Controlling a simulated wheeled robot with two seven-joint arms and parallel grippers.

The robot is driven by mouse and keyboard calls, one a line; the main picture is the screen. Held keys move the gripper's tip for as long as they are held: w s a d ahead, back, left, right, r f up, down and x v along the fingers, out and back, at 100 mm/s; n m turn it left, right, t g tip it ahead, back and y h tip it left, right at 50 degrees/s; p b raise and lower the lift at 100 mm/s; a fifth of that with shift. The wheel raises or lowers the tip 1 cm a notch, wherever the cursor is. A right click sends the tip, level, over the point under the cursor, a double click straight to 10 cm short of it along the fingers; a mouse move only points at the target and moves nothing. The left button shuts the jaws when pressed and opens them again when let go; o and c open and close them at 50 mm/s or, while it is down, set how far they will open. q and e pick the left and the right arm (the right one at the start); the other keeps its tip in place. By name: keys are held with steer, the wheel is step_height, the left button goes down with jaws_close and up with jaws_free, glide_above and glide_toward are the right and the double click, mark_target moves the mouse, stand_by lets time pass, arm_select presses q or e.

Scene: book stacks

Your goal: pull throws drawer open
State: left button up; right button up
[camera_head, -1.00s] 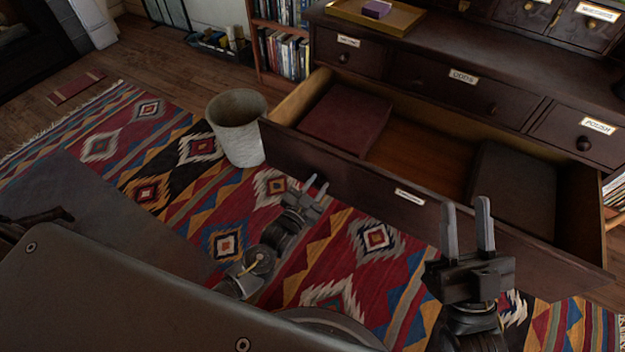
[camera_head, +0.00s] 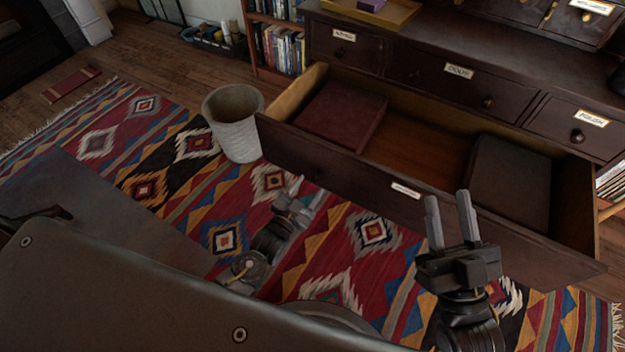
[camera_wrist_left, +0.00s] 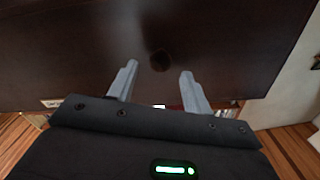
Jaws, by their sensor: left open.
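A wide dark-wood drawer (camera_head: 330,165) stands pulled out of the cabinet. Its front has a small pale label (camera_head: 406,190), too small to read. Inside lie a dark red folded item (camera_head: 340,115) and a dark brown one (camera_head: 510,180), with bare wood between them. My left gripper (camera_head: 311,191) is open and empty in front of the drawer front, low over the rug. In the left wrist view, its spread fingers (camera_wrist_left: 157,85) point at a dark wood face with a round dark knob (camera_wrist_left: 160,60) beyond them. My right gripper (camera_head: 449,207) is open and empty, fingers up, before the drawer's right half.
Closed labelled drawers, one reading ODDS (camera_head: 458,85), sit above the open one. A pale bin (camera_head: 235,125) stands by the drawer's left corner. A bookshelf (camera_head: 280,45) is behind it. A patterned rug (camera_head: 150,150) covers the floor in front.

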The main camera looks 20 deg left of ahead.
arm_select(q)
steer(key=p+v, duration=0.1)
steer(key=v, duration=0.6)
arm_select(e)
steer(key=a+f+g, duration=0.1)
steer(key=f+g, duration=0.1)
steer(key=g, duration=0.1)
steer(key=shift+a+f+n, duration=0.15)
steer(key=shift+a+n, duration=0.15)
steer(key=shift+a, duration=0.05)
arm_select(q)
steer(key=shift+s, duration=0.15)
